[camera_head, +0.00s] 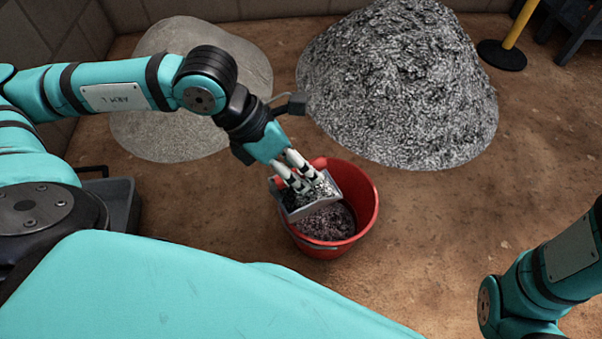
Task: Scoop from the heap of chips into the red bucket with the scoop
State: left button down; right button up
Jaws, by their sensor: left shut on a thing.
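A red bucket (366,197) stands on the brown ground at the middle of the view, with grey chips (327,222) inside it. My left gripper (300,180) is shut on the scoop (296,211) and holds it over the left part of the bucket's opening. The scoop is grey and carries some chips. Its handle is mostly hidden by the gripper. The heap of chips (400,85) is a large grey mound behind the bucket, to the right. Of my right arm, only part of a link shows at the lower right; its gripper is out of view.
A flat, paler grey heap (185,125) lies at the back left, partly behind my left arm. A dark tray (122,205) is at the left. A yellow post (513,35) on a black base stands at the back right. Ground right of the bucket is clear.

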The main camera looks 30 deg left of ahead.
aim_at(319, 158)
pick_arm(q)
jog(key=shift+w+d+r+p, duration=0.15)
jog(key=shift+r+p, duration=0.15)
jog(key=shift+p, duration=0.05)
jog(key=w+d+g+y+p, duration=0.1)
jog(key=p, duration=0.2)
jog(key=w+d+g+y+p, duration=0.1)
jog(key=g+p, duration=0.1)
jog(key=p, duration=0.2)
jog(key=shift+w+f+n+y, duration=0.25)
jog(key=shift+f+n+y, duration=0.05)
jog(key=shift+f, duration=0.1)
jog(key=w+g+y, duration=0.1)
jog(key=w+d+g+p, duration=0.1)
jog(key=shift+d+f+g+y, duration=0.15)
jog(key=shift+f+g+y, duration=0.25)
jog(key=w+g+y, duration=0.1)
jog(key=w+d+f+n+g, duration=0.1)
jog(key=shift+d+g+y+p, duration=0.25)
jog(key=shift+g+y+p, duration=0.05)
jog(key=shift+y, duration=0.1)
jog(key=shift+w+d+f+g+y+b, duration=0.5)
jog(key=shift+w+g+y+b, duration=0.15)
jog(key=shift+g+b, duration=0.3)
jog(key=shift+r, duration=0.15)
